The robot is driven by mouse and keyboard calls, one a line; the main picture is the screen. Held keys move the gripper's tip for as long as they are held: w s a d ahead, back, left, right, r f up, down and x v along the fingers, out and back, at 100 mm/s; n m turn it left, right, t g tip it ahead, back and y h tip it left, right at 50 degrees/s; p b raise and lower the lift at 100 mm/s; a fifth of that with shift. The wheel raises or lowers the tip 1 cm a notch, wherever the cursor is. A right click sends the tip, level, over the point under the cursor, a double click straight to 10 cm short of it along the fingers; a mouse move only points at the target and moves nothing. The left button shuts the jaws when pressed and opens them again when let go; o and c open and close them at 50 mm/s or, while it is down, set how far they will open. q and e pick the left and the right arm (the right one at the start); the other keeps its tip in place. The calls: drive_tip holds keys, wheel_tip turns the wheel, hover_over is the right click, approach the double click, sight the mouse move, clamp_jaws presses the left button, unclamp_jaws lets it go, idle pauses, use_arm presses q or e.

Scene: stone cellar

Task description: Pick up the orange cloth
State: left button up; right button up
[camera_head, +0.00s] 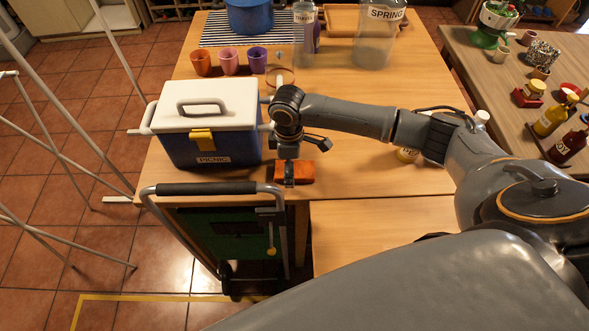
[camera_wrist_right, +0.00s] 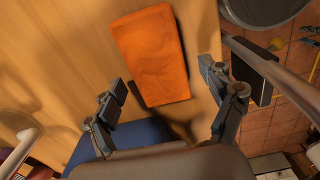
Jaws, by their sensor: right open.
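The orange cloth (camera_head: 305,171) is a small folded rectangle lying flat on the wooden table near its front edge, just right of the picnic cooler. My right gripper (camera_head: 289,183) points down over it and hides part of it in the head view. In the right wrist view the whole cloth (camera_wrist_right: 150,55) shows beyond the fingertips. The cloth does not appear gripped. My left gripper is not in view.
The blue and white picnic cooler (camera_head: 213,142) stands close on the left of my gripper. A black-handled cart (camera_head: 213,188) stands against the table front. Several cups (camera_head: 229,62) and a clear SPRING jar (camera_head: 376,40) are farther back. The table right of the cloth is mostly clear.

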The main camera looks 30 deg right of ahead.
drive_tip(key=c, duration=1)
drive_tip(key=shift+r, duration=0.1)
wheel_tip(320, 180, up, 10)
drive_tip(key=shift+b, duration=0.45)
